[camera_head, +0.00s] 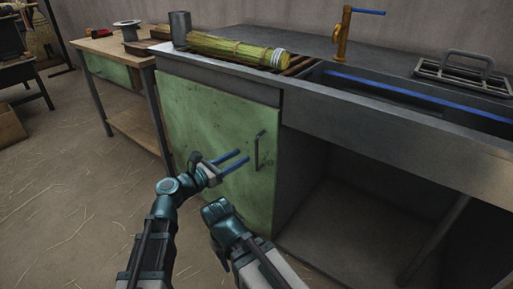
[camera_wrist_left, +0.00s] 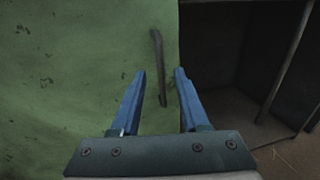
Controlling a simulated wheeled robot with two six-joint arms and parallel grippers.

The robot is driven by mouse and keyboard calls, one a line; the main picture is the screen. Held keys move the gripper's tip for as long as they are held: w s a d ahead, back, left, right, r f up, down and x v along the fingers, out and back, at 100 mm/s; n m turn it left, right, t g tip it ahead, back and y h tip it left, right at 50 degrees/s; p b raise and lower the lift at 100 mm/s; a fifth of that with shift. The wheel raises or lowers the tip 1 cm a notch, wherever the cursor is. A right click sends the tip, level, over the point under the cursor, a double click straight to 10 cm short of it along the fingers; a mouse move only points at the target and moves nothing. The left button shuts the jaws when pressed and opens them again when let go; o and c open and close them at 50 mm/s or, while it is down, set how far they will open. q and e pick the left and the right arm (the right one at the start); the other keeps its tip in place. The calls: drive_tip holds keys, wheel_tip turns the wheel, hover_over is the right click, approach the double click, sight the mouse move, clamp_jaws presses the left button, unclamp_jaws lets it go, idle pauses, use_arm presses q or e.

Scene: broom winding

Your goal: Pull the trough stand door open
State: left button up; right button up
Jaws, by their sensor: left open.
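The green trough stand door (camera_head: 207,121) is closed on the left part of the grey stand. Its dark bar handle (camera_head: 260,149) stands upright near the door's right edge. My left gripper (camera_head: 243,157) is open and empty, in front of the door, with its blue fingers pointing toward the handle. In the left wrist view the handle (camera_wrist_left: 158,66) shows ahead of and partly between the open fingers (camera_wrist_left: 160,74), with its top beyond the tips. I cannot tell whether they touch. The door (camera_wrist_left: 80,75) fills the left of that view. My right arm shows low in the head view; its fingers are not visible.
A dark open compartment (camera_head: 345,215) lies right of the door. On top are a bundle of green-yellow stalks (camera_head: 228,50), a grey cylinder (camera_head: 180,28), a brass tap (camera_head: 342,35) and a grey rack (camera_head: 465,72). A wooden bench (camera_head: 105,48) stands left. The floor before the door is clear.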

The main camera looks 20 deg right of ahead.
use_arm(q)
drive_tip(key=x, duration=0.8)
drive_tip(key=shift+c, duration=0.3)
clamp_jaws()
idle(1.0)
